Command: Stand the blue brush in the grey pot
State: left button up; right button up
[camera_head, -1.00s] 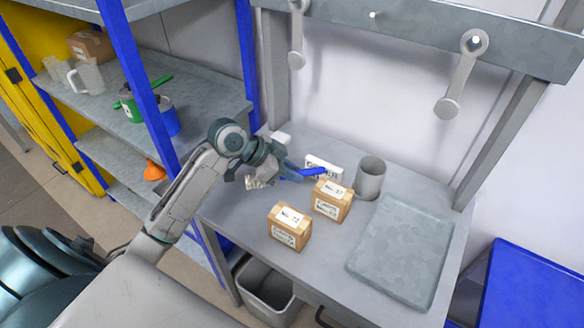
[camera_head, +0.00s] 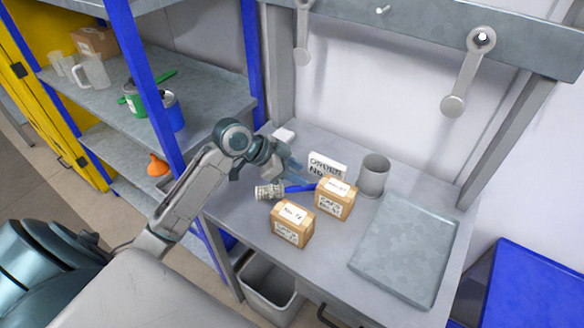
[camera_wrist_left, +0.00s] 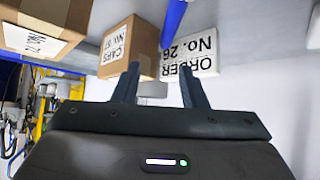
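The blue brush (camera_head: 299,188) lies low over the table, its pale bristle head (camera_head: 269,192) to the left and its handle reaching the carton at right. Its blue handle also shows at the top of the left wrist view (camera_wrist_left: 175,20), beyond my fingertips. My left gripper (camera_head: 294,171) is just above and behind the brush; in the left wrist view its two fingers (camera_wrist_left: 161,76) are apart with no brush between them. The grey pot (camera_head: 373,177) stands upright on the table, right of the brush and behind the carton. My right gripper is not in view.
Two cartons (camera_head: 335,199) (camera_head: 292,225) stand in front of the brush. A white order sign (camera_head: 327,167) stands behind it. A grey tray (camera_head: 405,250) lies at right. A blue-posted shelf (camera_head: 200,85) is at left, and a bin (camera_head: 268,290) is below the table.

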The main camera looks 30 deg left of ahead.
pick_arm(q)
jog(key=b+v, duration=0.2)
jog(key=v, duration=1)
jog(key=shift+r, duration=0.5)
dwell(0.4)
